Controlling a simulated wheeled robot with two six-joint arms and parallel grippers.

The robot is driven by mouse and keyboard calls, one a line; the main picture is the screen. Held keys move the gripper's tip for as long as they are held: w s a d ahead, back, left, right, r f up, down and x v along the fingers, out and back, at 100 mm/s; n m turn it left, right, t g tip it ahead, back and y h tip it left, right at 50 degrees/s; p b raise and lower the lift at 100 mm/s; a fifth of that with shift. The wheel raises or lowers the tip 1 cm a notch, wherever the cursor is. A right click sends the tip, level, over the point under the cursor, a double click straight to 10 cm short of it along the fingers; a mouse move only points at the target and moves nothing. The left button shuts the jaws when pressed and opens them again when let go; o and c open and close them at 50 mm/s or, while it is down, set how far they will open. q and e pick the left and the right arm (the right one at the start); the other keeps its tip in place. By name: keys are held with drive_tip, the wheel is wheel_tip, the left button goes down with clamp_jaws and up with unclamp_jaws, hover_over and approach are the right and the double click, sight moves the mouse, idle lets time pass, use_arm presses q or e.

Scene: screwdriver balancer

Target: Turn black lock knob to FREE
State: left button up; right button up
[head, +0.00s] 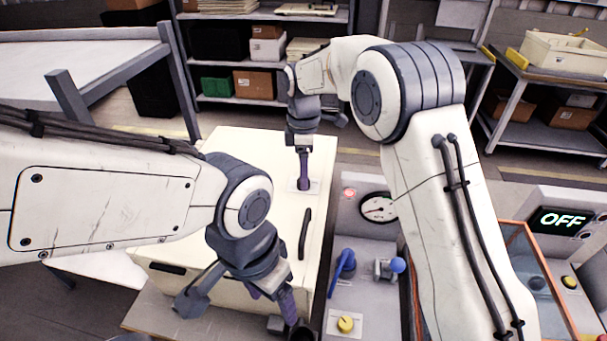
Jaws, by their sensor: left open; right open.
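My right gripper (304,178) points straight down at a small pale plate (293,187) on top of the cream cabinet (250,165). Its purple fingers cover the middle of that plate, so I cannot make out a black lock knob or its marking there. I cannot tell whether the fingers touch anything. My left gripper (270,300) is open, tilted downward over the cabinet's front edge. A dark round part (299,332) shows just below its fingers, cut by the picture's bottom edge; I cannot tell what it is.
A display (562,220) reads OFF.

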drive_tip(key=shift+f, duration=0.75)
clamp_jaws()
